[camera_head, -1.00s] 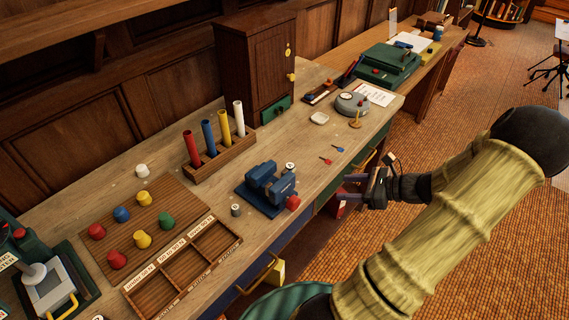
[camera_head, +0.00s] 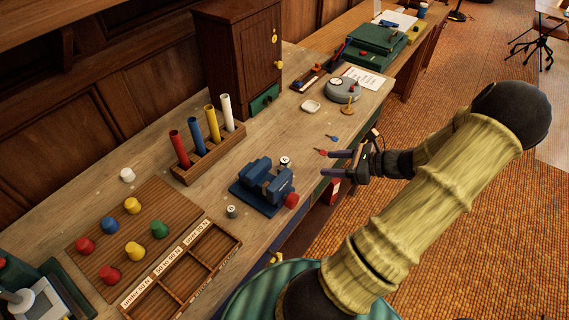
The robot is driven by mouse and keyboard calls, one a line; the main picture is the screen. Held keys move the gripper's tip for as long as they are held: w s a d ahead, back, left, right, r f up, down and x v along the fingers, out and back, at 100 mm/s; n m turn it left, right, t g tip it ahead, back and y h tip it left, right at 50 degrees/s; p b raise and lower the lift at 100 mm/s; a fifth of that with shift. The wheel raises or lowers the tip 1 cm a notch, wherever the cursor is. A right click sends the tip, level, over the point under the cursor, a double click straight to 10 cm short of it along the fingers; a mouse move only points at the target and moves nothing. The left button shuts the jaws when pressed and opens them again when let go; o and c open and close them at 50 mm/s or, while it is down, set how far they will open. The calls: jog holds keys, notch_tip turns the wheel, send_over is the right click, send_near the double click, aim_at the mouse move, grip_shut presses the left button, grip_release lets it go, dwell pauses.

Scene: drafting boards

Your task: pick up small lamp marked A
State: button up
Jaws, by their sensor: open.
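I cannot read a letter A on anything, so I cannot say for sure which thing is the lamp. A small brass piece with a round base and short stem (camera_head: 348,106) stands near the desk's front edge, beyond my gripper. Two small grey cylinders with pale marked tops stand by the blue vise: one behind it (camera_head: 284,161), one to its left (camera_head: 231,211). My gripper (camera_head: 328,163) is open and empty. Its fingers point left, at the desk's front edge, right of the vise. It appears apart from all these things.
The blue vise (camera_head: 262,186) with a red knob stands near the front edge. Behind are a rack of coloured tubes (camera_head: 207,154) and a dark cabinet (camera_head: 240,60). A sorting tray (camera_head: 185,270) and a board of coloured knobs (camera_head: 120,226) lie left. Small red and blue pieces lie beyond the gripper.

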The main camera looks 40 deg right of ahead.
send_near(285, 163)
jog(key=p+x, duration=0.1)
jog(key=x, duration=0.3)
jog(key=shift+w+f, duration=0.25)
jog(key=shift+w, duration=0.15)
jog(key=shift+w+a+f, duration=0.2)
jog(key=shift+w+f, duration=0.05)
jog(key=shift+w, duration=0.15)
jog(key=shift+w, duration=0.1)
jog(key=x, duration=0.3)
jog(key=p+x, duration=0.1)
jog(key=x, duration=0.1)
jog(key=shift+d+f, duration=0.3)
jog(key=shift+f, duration=0.15)
jog(key=c, duration=1.1)
